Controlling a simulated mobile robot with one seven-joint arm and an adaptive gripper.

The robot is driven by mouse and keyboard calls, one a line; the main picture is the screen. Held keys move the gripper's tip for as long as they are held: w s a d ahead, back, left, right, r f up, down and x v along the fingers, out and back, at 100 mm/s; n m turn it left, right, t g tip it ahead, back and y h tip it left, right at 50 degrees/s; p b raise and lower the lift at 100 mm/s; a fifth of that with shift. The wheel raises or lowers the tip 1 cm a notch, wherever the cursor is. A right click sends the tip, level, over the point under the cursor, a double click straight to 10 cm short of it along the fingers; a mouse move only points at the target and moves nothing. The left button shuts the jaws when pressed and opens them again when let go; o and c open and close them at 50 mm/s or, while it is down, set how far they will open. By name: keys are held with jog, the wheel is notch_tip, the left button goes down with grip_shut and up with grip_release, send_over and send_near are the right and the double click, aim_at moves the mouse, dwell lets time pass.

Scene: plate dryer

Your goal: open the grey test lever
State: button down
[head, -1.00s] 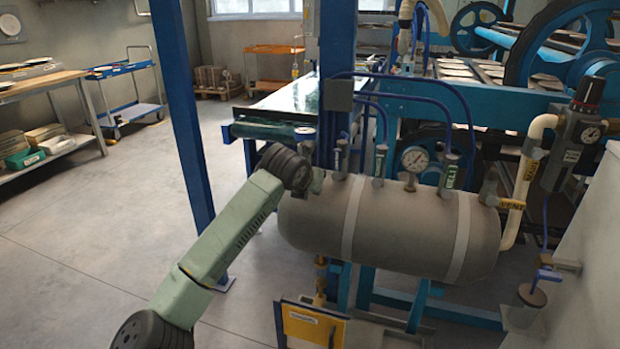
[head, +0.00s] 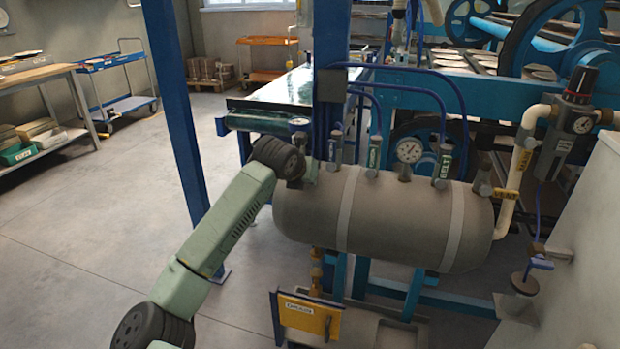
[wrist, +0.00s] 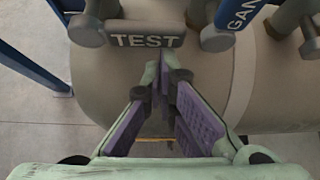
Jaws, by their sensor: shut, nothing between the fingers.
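In the wrist view the grey test lever (wrist: 147,41) lies across the top of the grey tank, with "TEST" in white letters on its side. Its face appears level, between two round grey fittings. My gripper (wrist: 168,78) is shut and empty, its purple-padded fingers converging just below the lever's right part. I cannot tell whether the fingertips touch it. In the head view a grey labelled lever (head: 335,147) at the tank's left end seems to be the same one. My gripper is mostly hidden there behind my dark wrist joint.
A blue lever (wrist: 242,12) marked "GAN..." sits close by on the right. In the head view the tank (head: 390,215) also carries a round gauge (head: 409,151) and a green-labelled lever (head: 444,165). A blue post (head: 330,70) rises behind. Floor (head: 90,240) at left is clear.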

jog(key=shift+r+h, duration=0.2)
jog(key=shift+h, duration=0.1)
jog(key=shift+d+r+n+g+h+b, duration=0.1)
jog(key=shift+r+n+g+h+b, duration=0.4)
jog(key=shift+r+n+h, duration=0.45)
jog(key=r+n+h, duration=0.2)
jog(key=h, duration=0.1)
jog(key=shift+a+r+n+h, duration=0.1)
jog(key=shift+a+n+h, duration=0.15)
jog(key=shift+a, duration=0.05)
jog(key=shift+w+a+r+n+t+h+p, duration=0.25)
jog(key=shift+a+r+n+h, duration=0.3)
jog(key=shift+n+h, duration=0.4)
jog(key=shift+w+a+r+n+t+h+p, duration=0.2)
jog(key=shift+a+r+n+h, duration=0.3)
jog(key=shift+n+h, duration=0.45)
jog(key=shift+w+a+r+n+t+h+p, duration=0.2)
jog(key=shift+a+r+n+h, duration=0.3)
jog(key=shift+n+h, duration=0.45)
jog(key=shift+a, duration=0.15)
